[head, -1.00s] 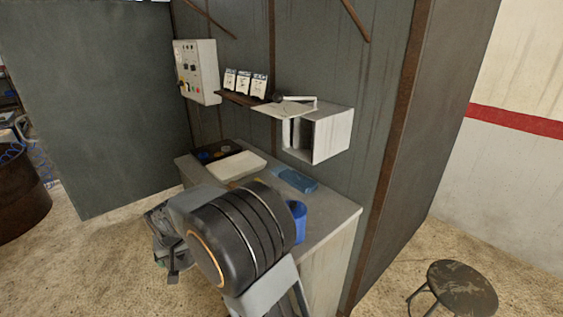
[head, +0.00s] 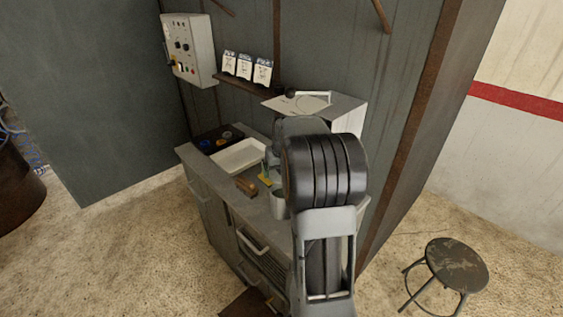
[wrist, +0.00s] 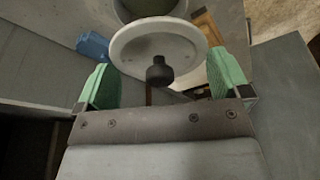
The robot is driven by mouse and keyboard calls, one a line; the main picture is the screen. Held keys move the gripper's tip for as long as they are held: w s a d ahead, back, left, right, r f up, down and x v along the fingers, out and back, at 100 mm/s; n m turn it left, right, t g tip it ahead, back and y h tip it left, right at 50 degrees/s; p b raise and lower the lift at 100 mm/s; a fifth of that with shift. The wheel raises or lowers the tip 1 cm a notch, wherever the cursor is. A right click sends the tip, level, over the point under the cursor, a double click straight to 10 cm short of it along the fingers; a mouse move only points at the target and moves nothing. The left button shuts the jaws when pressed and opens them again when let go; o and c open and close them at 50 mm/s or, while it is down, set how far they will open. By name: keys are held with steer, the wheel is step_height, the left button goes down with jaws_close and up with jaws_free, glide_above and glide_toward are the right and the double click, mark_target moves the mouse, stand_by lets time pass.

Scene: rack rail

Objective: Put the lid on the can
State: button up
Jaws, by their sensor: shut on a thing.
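The lid (wrist: 135,42) is a pale round disc with a dark knob, held between the green fingers of my gripper (wrist: 162,64) in the wrist view. My gripper is shut on it. The can (head: 279,204) is a grey-green open cylinder on the workbench in the head view, partly behind my arm. Part of what looks like its opening (wrist: 143,8) shows just beyond the lid in the wrist view. The lid is apart from the can there; the height between them is hard to tell. In the head view my arm mostly hides the gripper and the lid.
On the workbench (head: 222,205) are a white tray (head: 219,160) and a brown block (head: 246,186). A blue object (wrist: 92,46) shows left of the lid in the wrist view. A stool (head: 456,265) stands right.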

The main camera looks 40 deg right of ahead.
steer(key=shift+s+d, duration=0.15)
steer(key=shift+d, duration=0.2)
step_height(320, 180, down, 6)
steer(key=b, duration=0.4)
steer(key=shift+b, duration=0.35)
steer(key=shift+f+b, duration=0.15)
steer(key=shift+b, duration=0.15)
stand_by(1.9)
stand_by(0.3)
steer(key=o, duration=0.5)
steer(key=shift+r+p, duration=2.55)
steer(key=shift+r, duration=1)
